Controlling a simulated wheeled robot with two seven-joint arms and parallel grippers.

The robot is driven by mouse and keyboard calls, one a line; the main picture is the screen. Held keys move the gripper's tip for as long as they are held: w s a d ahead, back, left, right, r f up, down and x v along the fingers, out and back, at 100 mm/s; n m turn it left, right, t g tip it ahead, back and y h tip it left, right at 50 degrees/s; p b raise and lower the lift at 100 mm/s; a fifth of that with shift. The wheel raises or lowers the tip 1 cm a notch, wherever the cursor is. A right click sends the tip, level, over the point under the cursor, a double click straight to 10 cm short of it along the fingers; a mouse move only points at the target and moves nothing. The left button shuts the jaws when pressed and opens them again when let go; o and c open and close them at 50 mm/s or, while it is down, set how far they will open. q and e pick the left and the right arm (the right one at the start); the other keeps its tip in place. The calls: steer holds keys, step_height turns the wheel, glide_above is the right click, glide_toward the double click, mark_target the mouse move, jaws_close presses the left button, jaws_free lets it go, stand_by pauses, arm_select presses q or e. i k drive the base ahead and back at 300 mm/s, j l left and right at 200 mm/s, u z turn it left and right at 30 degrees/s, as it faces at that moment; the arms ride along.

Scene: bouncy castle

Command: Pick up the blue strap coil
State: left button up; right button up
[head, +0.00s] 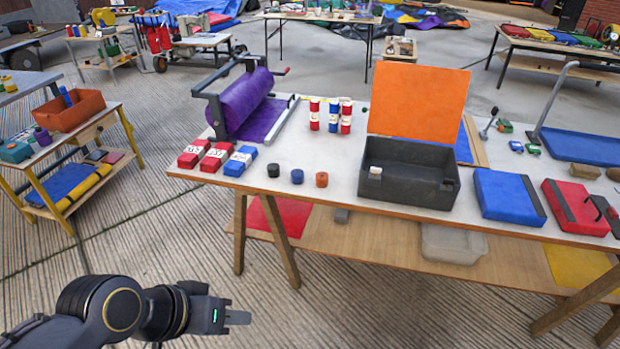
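A small round blue coil (297,177) sits near the front edge of the work table (345,188). It stands between a black coil (273,170) on its left and an orange coil (321,179) on its right, apart from both. My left gripper (237,317) is low in the head view, in front of the table and well short of the blue coil. It shows side-on, so I cannot tell whether its fingers are open or shut. Nothing shows in it. My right gripper is not in view.
Red and blue packs (241,160) lie left of the coils. A dark open box with an orange lid (418,100) stands to the right. Behind are upright rolls (334,115) and a purple fabric roller (245,100). The table around the coils is clear.

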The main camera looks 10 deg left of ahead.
mark_target(297, 176)
steer(key=i+j+u, duration=0.45)
steer(key=i+j, duration=1.2)
